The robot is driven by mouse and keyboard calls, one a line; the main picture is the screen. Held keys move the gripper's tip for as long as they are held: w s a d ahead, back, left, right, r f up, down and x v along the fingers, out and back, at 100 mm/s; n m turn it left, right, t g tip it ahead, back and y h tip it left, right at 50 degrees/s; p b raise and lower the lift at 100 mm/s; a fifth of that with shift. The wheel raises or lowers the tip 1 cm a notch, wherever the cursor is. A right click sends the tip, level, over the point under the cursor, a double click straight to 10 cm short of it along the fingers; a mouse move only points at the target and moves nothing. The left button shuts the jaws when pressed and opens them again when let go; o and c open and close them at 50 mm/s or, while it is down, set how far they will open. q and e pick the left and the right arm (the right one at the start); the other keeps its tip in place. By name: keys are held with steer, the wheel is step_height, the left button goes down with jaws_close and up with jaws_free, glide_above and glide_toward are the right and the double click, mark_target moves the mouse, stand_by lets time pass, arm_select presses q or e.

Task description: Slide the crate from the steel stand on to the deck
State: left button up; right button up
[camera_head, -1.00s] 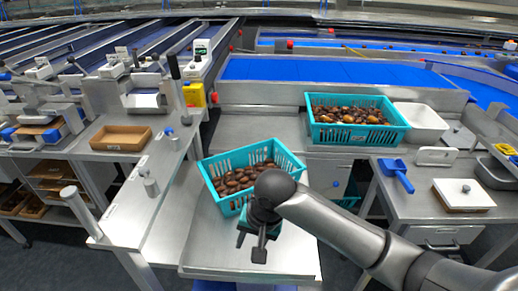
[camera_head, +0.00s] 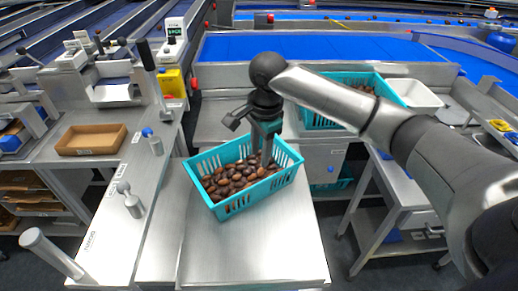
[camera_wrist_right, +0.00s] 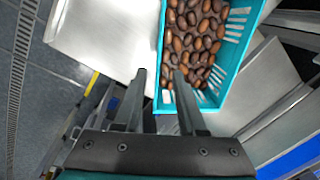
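The turquoise slotted crate (camera_head: 262,190), full of brown dates, sits on the far part of the steel stand (camera_head: 252,250), turned slightly. It also shows in the right wrist view (camera_wrist_right: 245,45). The steel deck (camera_head: 218,122) lies just behind the stand. My right gripper (camera_head: 266,155) points down at the crate's far wall. In the wrist view its fingers (camera_wrist_right: 160,78) are apart, one over the dates and one outside the wall. Contact with the wall cannot be told. My left gripper is out of view.
Another turquoise crate (camera_head: 318,120) stands on the deck at the right, partly behind my right arm, with a white tub (camera_head: 416,96) beside it. A bench with a cardboard tray (camera_head: 92,139) is at the left. The stand's front is clear.

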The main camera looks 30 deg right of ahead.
mark_target(256, 189)
steer(key=f+b, duration=0.1)
steer(key=f, duration=0.4)
steer(key=w+f+b, duration=0.1)
steer(key=f+b, duration=0.1)
steer(key=f, duration=0.3)
steer(key=w+f+b, duration=0.1)
steer(key=f, duration=0.4)
steer(key=shift+a+f, duration=0.1)
steer(key=shift+c, duration=0.2)
jaws_close()
steer(key=shift+s, duration=0.1)
stand_by(0.7)
